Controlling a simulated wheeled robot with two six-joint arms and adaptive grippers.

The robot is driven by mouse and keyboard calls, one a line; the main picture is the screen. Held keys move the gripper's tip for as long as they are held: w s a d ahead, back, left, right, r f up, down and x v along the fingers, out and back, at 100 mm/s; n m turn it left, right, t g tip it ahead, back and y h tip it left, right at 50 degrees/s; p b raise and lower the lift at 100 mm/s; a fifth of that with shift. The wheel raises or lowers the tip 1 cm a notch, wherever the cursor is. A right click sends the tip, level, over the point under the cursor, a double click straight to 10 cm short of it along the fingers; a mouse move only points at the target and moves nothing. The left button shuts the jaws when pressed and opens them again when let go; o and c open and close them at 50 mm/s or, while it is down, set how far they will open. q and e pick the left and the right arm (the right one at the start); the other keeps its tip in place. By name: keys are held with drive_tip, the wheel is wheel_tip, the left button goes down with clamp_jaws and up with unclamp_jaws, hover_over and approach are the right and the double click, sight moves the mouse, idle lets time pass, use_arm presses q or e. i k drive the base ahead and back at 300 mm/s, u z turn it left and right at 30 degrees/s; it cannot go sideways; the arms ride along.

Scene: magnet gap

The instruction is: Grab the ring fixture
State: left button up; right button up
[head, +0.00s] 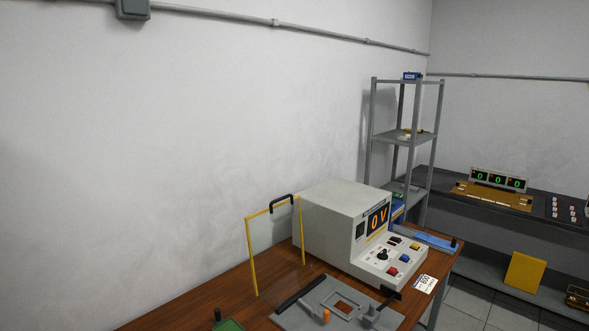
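Neither of my grippers is in the head view. I cannot pick out a ring fixture with certainty. A grey base plate (296,316) lies at the front of the wooden table, cut off by the lower picture edge. It carries a small square frame (341,303), an orange peg (326,316) and a grey clamp-like part (371,314). A green item (230,325) with a dark knob (217,314) shows partly at the bottom edge.
On the wooden table (190,308), a grey voltage unit (325,222) reads 0 V. A clear panel with yellow edges (249,258) stands upright beside it. A metal shelf (373,110) stands behind. A dark bench (545,214) with a counter display (498,180) is at right.

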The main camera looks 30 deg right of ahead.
sight(407, 75)
drive_tip(key=z, duration=0.5)
drive_tip(key=k, duration=0.65)
drive_tip(key=z, duration=1.35)
drive_tip(key=i, duration=1.15)
drive_tip(key=z, duration=1.15)
drive_tip(key=i, duration=2.35)
drive_tip(key=u, duration=0.25)
drive_tip(key=i, duration=1.3)
drive_tip(key=u, duration=1.4)
drive_tip(key=i, duration=1.05)
drive_tip(key=u, duration=0.75)
